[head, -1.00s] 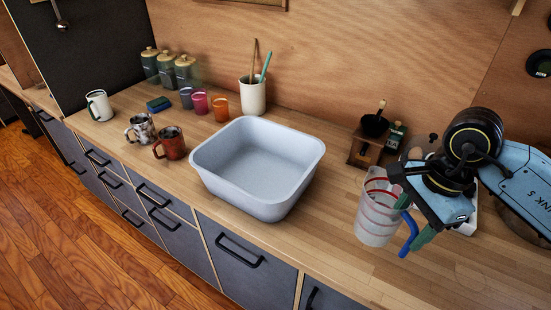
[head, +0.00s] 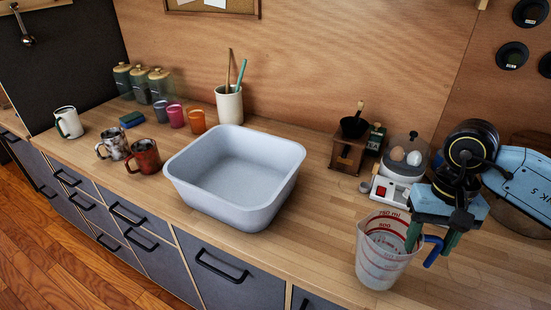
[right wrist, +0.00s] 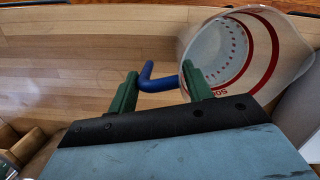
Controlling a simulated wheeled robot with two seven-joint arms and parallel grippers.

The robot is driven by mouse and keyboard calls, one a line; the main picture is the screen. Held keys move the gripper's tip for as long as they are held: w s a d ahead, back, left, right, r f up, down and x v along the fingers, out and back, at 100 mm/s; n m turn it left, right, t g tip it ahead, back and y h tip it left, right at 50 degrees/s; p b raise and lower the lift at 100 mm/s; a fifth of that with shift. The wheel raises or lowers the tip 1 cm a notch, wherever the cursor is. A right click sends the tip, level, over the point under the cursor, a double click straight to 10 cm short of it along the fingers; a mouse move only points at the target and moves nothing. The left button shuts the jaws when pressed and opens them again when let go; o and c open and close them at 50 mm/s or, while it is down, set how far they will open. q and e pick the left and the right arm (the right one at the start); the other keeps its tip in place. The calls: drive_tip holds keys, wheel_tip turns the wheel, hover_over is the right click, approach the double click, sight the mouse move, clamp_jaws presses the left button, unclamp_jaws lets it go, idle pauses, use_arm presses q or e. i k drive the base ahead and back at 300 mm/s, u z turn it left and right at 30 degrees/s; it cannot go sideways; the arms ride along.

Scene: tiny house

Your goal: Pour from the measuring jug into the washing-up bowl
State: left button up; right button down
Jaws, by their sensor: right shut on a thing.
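The clear measuring jug (head: 378,262) with red markings and a blue handle (head: 433,252) is near the counter's front edge, at the right of the head view. It looks roughly upright; I cannot tell whether its base touches the counter. My right gripper (head: 431,238) is shut on the jug at its handle side. The right wrist view shows the fingers (right wrist: 160,88) around the blue handle (right wrist: 158,83) and the jug's open mouth (right wrist: 222,52). What the jug contains is unclear. The pale grey washing-up bowl (head: 278,190) stands left of the jug, looking empty. My left gripper is out of view.
A coffee grinder (head: 348,154) and an egg cooker (head: 384,190) stand behind the jug. Mugs (head: 143,157), coloured cups (head: 176,116), a sponge (head: 131,119) and a utensil pot (head: 230,105) stand left of or behind the bowl. Counter between bowl and jug is clear.

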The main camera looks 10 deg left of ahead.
sight(239, 177)
drive_tip(key=z, duration=2.7)
drive_tip(key=k, duration=1.7)
drive_tip(key=u, duration=2.65)
